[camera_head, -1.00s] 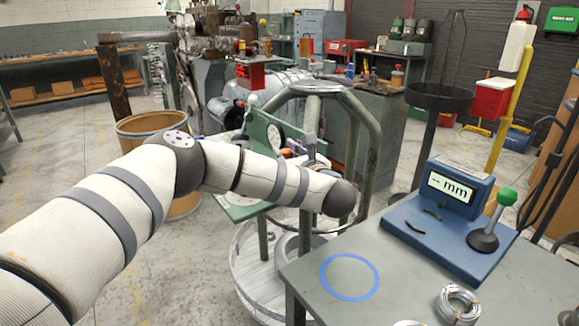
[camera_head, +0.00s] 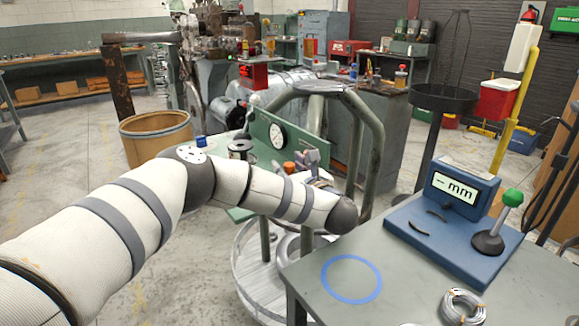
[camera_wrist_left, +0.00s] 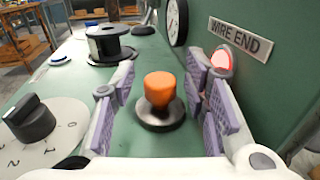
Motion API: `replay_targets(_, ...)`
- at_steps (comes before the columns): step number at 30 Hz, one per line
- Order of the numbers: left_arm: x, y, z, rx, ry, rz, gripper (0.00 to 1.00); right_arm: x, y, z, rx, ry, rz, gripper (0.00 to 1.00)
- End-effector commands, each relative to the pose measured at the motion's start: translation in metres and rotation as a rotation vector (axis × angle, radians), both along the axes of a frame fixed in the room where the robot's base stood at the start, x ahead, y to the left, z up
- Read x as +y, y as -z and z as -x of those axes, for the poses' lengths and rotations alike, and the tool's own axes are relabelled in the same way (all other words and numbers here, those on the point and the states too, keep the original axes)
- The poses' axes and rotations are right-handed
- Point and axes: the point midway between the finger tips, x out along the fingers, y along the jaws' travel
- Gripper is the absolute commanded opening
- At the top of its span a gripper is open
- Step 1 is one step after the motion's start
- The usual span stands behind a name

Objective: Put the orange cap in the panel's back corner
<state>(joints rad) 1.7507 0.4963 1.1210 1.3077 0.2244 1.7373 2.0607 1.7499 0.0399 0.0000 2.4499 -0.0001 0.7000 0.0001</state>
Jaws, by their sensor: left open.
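The orange cap (camera_wrist_left: 160,90) sits upright on a round dark base on the green panel (camera_wrist_left: 75,82) in the left wrist view. It also shows small in the head view (camera_head: 289,168). My left gripper (camera_wrist_left: 160,78) is open, with one purple-grey finger on each side of the cap and visible gaps between. In the head view my left gripper (camera_head: 312,160) is beside the cap, partly hidden by my arm. I cannot tell which panel corner is the back one. My right gripper is not in view.
A grey table (camera_head: 400,298) with a blue display unit (camera_head: 460,190) stands right.

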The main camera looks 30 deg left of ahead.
Motion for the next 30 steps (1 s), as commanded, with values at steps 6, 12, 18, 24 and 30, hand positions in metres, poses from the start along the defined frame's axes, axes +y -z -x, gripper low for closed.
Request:
replay_targets(6,-0.030,-0.007,0.019,-0.003,0.004,0.002,0.41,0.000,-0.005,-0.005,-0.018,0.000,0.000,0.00)
replay_targets(12,-0.069,-0.011,0.045,-0.005,0.005,0.000,0.41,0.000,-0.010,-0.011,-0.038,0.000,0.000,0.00)
replay_targets(18,-0.094,-0.018,0.061,-0.012,0.006,-0.001,0.41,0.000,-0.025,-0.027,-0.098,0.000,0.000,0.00)
replay_targets(24,-0.100,-0.012,0.067,-0.006,0.001,0.000,0.41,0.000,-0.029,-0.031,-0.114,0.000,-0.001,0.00)
replay_targets(30,-0.100,-0.008,0.067,-0.001,0.000,0.001,0.41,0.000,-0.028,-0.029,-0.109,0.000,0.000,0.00)
